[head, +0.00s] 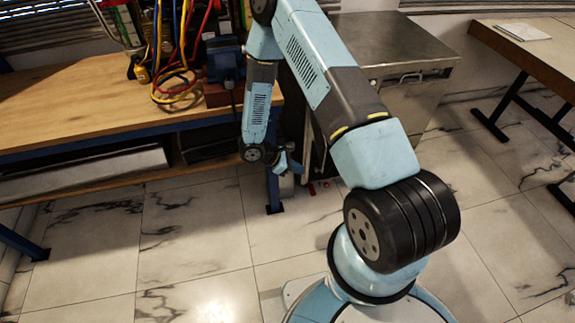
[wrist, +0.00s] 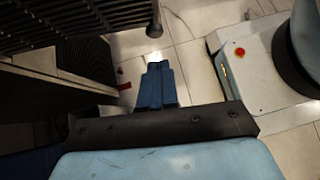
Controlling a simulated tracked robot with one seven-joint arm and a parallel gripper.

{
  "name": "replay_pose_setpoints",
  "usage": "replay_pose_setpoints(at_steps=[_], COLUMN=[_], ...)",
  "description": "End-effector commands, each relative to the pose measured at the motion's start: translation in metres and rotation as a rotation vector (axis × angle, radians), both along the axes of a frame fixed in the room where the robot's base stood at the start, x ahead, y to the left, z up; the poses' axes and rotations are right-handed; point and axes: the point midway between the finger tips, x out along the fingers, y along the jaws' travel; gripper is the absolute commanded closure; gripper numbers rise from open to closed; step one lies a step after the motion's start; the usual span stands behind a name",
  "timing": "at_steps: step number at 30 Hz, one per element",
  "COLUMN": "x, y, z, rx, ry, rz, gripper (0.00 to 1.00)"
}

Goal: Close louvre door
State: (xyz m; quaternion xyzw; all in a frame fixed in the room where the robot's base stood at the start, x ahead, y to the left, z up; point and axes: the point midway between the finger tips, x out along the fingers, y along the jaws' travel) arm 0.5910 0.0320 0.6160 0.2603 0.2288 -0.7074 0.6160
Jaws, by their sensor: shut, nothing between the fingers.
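A dark slatted panel (wrist: 75,18), which looks like the louvre door, crosses the top left of the wrist view. A rounded knob-like end (wrist: 154,30) shows at its right edge. My gripper (wrist: 158,66) is shut and empty, with its blue fingers pointing toward that end and a visible gap between them. In the head view my gripper (head: 287,163) hangs low beside the bench leg, in front of the grey metal cabinet (head: 385,45). My arm hides much of the cabinet front there, so how far the door stands open cannot be told.
A wooden workbench (head: 70,100) with cables and a vise (head: 225,65) stands left of my arm. A table (head: 540,55) with dark legs stands at the right. A second dark grille (wrist: 88,58) lies below the slatted panel. Marble-tiled floor is clear in front.

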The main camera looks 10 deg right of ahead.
Motion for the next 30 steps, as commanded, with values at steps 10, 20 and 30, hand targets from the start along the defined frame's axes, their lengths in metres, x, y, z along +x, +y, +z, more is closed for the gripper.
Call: replay_pose_setpoints(at_steps=[10, 20, 30], x=[-0.004, -0.004, 0.000], y=[-0.031, -0.033, -0.032], z=[0.004, 0.004, 0.004], rx=[0.001, 0.001, 0.000], ry=[-0.002, -0.003, -0.003], rz=[-0.001, -0.001, 0.057], gripper=[1.00, 1.00, 1.00])
